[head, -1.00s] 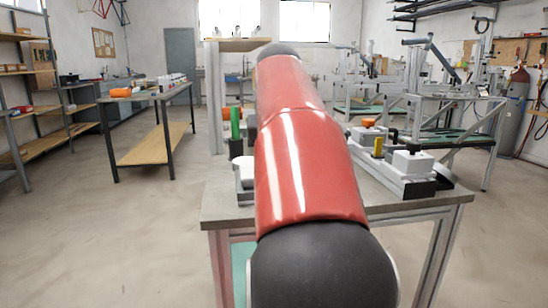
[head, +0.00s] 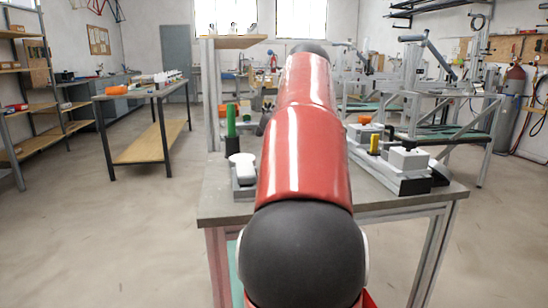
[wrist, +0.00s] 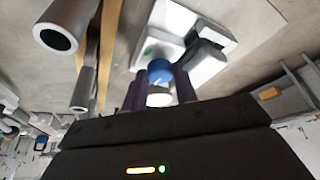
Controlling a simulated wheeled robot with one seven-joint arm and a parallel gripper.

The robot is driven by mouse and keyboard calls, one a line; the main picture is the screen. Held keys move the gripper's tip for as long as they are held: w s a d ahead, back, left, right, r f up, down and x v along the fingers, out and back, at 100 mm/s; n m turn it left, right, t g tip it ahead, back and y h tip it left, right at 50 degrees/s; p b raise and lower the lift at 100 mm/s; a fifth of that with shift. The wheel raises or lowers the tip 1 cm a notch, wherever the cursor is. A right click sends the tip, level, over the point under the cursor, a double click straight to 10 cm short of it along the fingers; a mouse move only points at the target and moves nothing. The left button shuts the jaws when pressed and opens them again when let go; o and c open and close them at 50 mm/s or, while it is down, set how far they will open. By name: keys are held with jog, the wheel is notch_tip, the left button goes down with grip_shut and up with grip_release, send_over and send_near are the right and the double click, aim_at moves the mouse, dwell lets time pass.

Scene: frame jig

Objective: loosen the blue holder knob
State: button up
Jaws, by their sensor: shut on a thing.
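The blue holder knob (wrist: 160,71) shows in the wrist view, next to a white block-like fixture (wrist: 170,35). My gripper (wrist: 160,88) has its two dark fingers on either side of the knob and is shut on it. A pale round piece (wrist: 159,98) sits just below the knob in the picture, between the fingers. In the head view my red arm reaches over the workbench (head: 385,205) and hides the knob and my gripper.
On the bench stand a green cylinder (head: 231,121) left of my arm, and an orange knob (head: 364,120), a yellow cylinder (head: 374,144) and a white block (head: 408,158) to the right. A second table (head: 145,95) stands back left. Metal tubes (wrist: 62,28) show in the wrist view.

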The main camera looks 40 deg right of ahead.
jog(key=shift+n, duration=0.3)
jog(key=o, duration=1)
jog(key=shift+c, duration=0.2)
jog(key=v, duration=0.7)
jog(key=shift+r, duration=0.4)
jog(key=shift+s+d, duration=0.1)
jog(key=shift+s, duration=0.05)
